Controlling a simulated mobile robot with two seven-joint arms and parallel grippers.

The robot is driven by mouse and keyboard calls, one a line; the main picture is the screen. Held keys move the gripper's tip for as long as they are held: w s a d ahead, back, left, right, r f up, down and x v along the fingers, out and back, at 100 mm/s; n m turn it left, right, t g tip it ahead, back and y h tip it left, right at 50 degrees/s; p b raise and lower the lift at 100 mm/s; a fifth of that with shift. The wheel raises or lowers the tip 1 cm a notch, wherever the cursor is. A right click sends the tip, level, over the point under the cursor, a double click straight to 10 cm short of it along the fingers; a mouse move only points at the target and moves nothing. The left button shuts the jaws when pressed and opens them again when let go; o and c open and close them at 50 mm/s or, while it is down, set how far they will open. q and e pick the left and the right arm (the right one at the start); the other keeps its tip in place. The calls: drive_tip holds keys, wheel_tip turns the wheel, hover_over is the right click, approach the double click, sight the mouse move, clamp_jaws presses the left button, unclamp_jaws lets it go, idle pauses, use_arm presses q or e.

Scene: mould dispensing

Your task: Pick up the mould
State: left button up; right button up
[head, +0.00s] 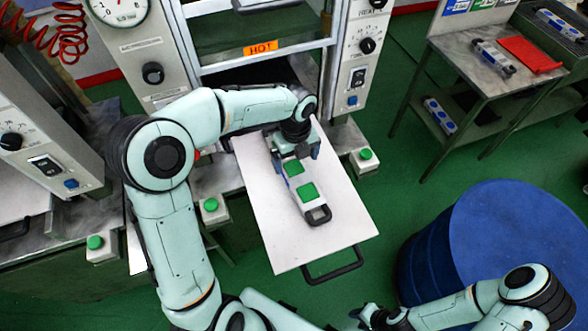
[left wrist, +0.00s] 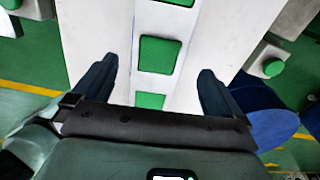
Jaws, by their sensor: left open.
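The mould (head: 307,192) is a long pale block with green square pads and a dark handle at its near end. It lies on a white pull-out plate (head: 342,222) in front of the machine. My left gripper (head: 293,152) is over the mould's far part and hides some of it. In the left wrist view the open fingers (left wrist: 157,70) stand on either side of the mould (left wrist: 159,55); I cannot tell whether they touch it. My right gripper (head: 366,315) is low in the head view, away from the plate, and its jaws are too small to read.
The press with a HOT label (head: 264,48) stands behind the plate. Green push buttons (head: 211,204) flank the plate. A blue drum (head: 520,235) is at right. A side table (head: 466,50) at upper right holds a similar block and a red sheet (head: 530,54).

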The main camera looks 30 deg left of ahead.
sight(294, 167)
use_arm(q)
drive_tip(key=f, duration=0.4)
drive_tip(key=shift+a+f, duration=0.3)
drive_tip(key=shift+c, duration=0.3)
drive_tip(key=c, duration=1.5)
drive_tip(key=shift+w+r, duration=0.1)
drive_tip(key=shift+r, duration=0.05)
drive_tip(key=shift+c, duration=0.8)
drive_tip(key=shift+r, duration=0.1)
